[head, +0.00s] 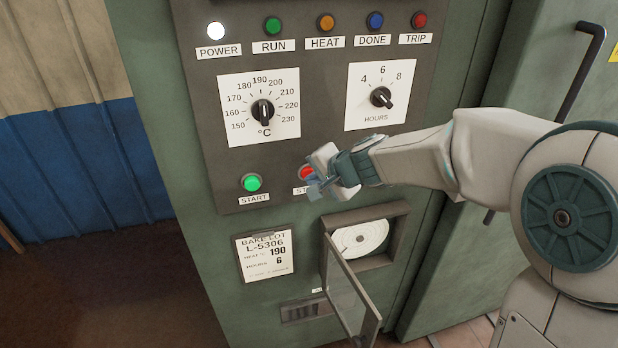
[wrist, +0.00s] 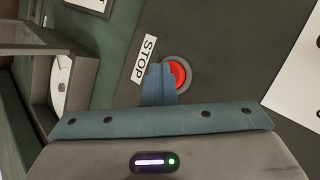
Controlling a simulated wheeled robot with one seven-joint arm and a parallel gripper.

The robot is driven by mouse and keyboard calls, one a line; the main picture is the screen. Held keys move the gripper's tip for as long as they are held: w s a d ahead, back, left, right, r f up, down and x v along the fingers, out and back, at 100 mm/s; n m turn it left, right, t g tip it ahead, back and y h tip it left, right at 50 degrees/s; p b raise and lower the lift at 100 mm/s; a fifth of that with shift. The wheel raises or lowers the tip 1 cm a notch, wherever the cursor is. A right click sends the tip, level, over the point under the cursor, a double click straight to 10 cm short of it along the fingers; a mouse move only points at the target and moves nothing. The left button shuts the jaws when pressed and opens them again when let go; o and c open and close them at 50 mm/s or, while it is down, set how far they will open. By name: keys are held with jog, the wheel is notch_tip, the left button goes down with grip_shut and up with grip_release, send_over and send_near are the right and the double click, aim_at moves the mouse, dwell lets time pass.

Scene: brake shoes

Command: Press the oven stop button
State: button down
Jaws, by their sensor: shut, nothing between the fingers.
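The red stop button (head: 305,172) is on the lower part of the dark control panel, partly covered by my gripper in the head view. My gripper (head: 314,190) is shut and empty, right at the button. In the wrist view its closed fingertips (wrist: 164,70) overlap the button's edge. I cannot tell whether they touch it.
The green START button (head: 251,183) is left of the stop button. Above are the temperature dial (head: 262,111), the hours dial (head: 381,97) and a row of lamps, with the POWER lamp (head: 216,31) white. Below, a chart recorder's glass door (head: 350,290) hangs open, sticking out.

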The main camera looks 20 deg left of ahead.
jog(key=shift+d, duration=0.15)
jog(key=s+d+b, duration=0.2)
jog(key=s, duration=0.1)
jog(key=s+d, duration=0.1)
jog(key=s, duration=0.1)
jog(key=shift+b, duration=0.4)
jog(key=s+d+f+n+g+h, duration=0.1)
jog(key=s+d+h, duration=0.1)
jog(key=s+d, duration=0.4)
jog(key=s+d+f+n+h, duration=0.1)
jog(key=s+d, duration=0.5)
jog(key=d, duration=0.6)
jog(key=s+d+f+n+g+h, duration=0.1)
jog(key=s+d+n+h, duration=0.1)
jog(key=s+d+h, duration=0.3)
jog(key=d, duration=0.4)
jog(key=shift+s+d+f+n+g, duration=0.2)
jog(key=shift+s+d+n+g, duration=0.1)
jog(key=shift+s, duration=0.1)
jog(key=shift+a, duration=0.1)
